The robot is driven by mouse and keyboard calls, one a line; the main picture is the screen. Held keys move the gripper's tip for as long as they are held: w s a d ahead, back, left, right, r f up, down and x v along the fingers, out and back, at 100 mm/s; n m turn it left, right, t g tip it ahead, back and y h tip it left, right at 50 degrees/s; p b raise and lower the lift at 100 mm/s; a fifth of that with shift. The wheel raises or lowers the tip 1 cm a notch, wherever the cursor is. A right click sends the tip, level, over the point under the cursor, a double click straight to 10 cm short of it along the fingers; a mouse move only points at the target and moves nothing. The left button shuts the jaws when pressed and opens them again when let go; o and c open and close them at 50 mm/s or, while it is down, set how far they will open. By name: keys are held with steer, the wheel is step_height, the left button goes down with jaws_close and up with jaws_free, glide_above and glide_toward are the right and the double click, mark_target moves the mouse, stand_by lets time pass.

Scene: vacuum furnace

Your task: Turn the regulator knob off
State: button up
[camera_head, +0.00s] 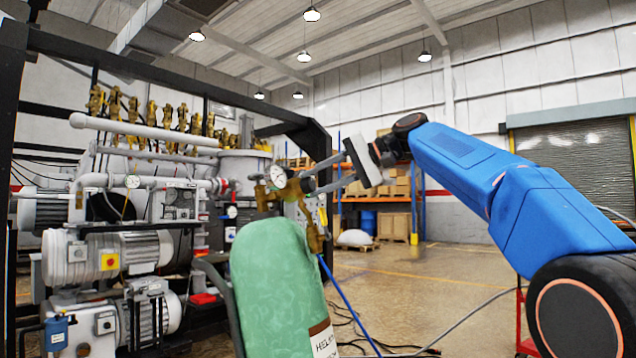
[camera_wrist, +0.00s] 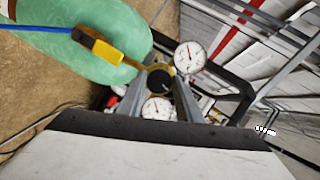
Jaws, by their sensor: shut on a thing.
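The regulator (camera_head: 290,190) is a brass assembly with gauges on top of a green helium cylinder (camera_head: 275,275). In the wrist view the dark round regulator knob (camera_wrist: 159,79) sits between the two grey fingers of my gripper (camera_wrist: 160,88). The gripper is shut on the knob. A white gauge (camera_wrist: 190,57) is beside the knob, and a second gauge (camera_wrist: 156,108) shows between the fingers. In the head view my gripper (camera_head: 312,177) reaches the regulator from the right. The fingers hide the knob there.
A black-framed vacuum furnace (camera_head: 110,240) with pumps, pipes and brass valves stands at the left. A blue hose (camera_head: 345,300) runs down from the regulator, and cables lie on the floor. The floor at the right (camera_head: 440,275) is mostly clear. Shelving (camera_head: 390,190) with boxes stands behind.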

steer(key=shift+n+h, duration=0.3)
steer(key=shift+n, duration=0.6)
steer(key=o, duration=1)
steer(key=shift+f, duration=0.1)
steer(key=shift+t, duration=0.3)
steer(key=v, duration=1.7)
steer(key=shift+d, duration=0.1)
